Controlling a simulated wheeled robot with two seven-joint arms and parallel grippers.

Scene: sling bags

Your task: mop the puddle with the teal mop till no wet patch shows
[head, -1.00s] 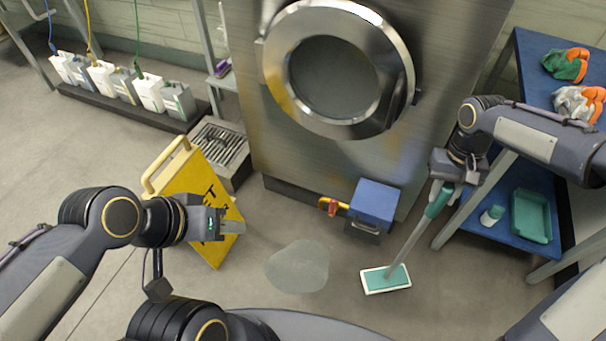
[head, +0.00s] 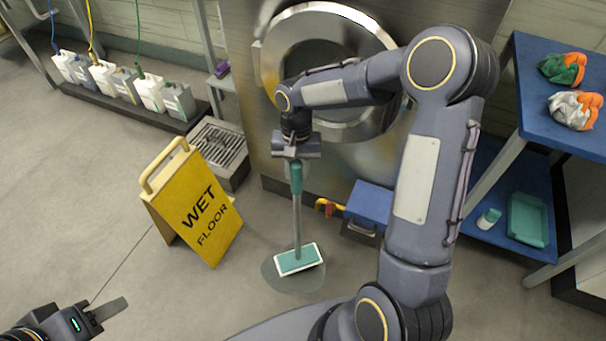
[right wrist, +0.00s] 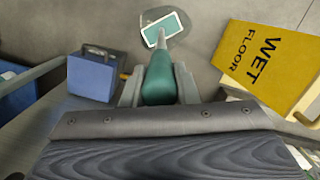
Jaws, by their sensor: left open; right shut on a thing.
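The teal mop (head: 297,215) stands nearly upright in the middle of the head view. Its flat teal head with a white edge (head: 298,260) is over the puddle (head: 285,282), a darker wet patch on the grey floor that shows around it. My right gripper (head: 296,165) is shut on the mop's teal grip, which also shows in the right wrist view (right wrist: 159,78). The mop head (right wrist: 162,29) lies over the puddle there too; whether it presses on the floor is hard to tell. My left gripper (head: 108,308) is open and empty at the lower left.
A yellow wet floor sign (head: 200,208) stands left of the puddle. A blue box (head: 368,205) with a red and yellow part sits right of it, before the steel machine (head: 240,100). A drain grate (head: 218,150) lies behind the sign. A blue shelf table (head: 540,100) stands right.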

